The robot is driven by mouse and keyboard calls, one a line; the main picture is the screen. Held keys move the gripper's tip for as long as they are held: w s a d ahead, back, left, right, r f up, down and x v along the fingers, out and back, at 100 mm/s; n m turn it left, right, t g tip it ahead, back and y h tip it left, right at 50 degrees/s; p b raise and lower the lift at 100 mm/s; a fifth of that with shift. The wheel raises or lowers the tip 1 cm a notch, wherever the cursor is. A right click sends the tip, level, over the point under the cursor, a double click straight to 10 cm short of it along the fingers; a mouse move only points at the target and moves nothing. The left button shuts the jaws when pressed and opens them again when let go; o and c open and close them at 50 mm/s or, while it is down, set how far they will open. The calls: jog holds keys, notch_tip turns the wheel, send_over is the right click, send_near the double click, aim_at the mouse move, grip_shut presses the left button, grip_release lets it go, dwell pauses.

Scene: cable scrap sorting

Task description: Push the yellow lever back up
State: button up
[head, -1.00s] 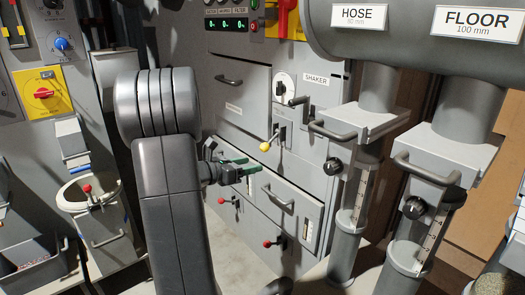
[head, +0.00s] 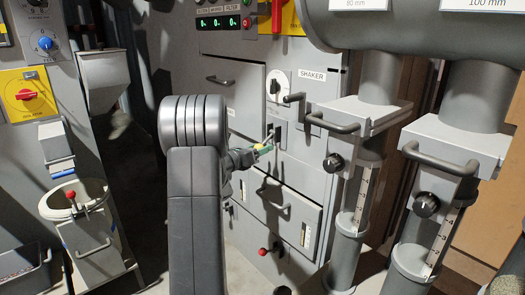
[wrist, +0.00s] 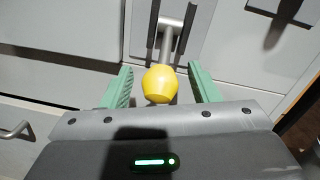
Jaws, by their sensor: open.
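The yellow lever knob (wrist: 160,84) sits at the end of a grey metal rod (wrist: 172,35) that comes out of a slot in the panel. In the wrist view the knob lies between the two green fingers of my gripper (wrist: 160,70), with a gap on each side. My gripper is open. In the head view my gripper (head: 263,150) is at the lever below the SHAKER label, and its fingers mostly hide the knob. The lever slot (head: 274,131) shows just above the fingers.
A crank handle (head: 294,98) and a dark rotary knob (head: 275,87) are above the lever. A drawer (head: 285,213) with a bar handle is below. Grey pipes with handled gates (head: 363,113) stand close on the right.

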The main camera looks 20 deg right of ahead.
jog(key=shift+x, duration=0.85)
jog(key=shift+c, duration=0.4)
grip_shut()
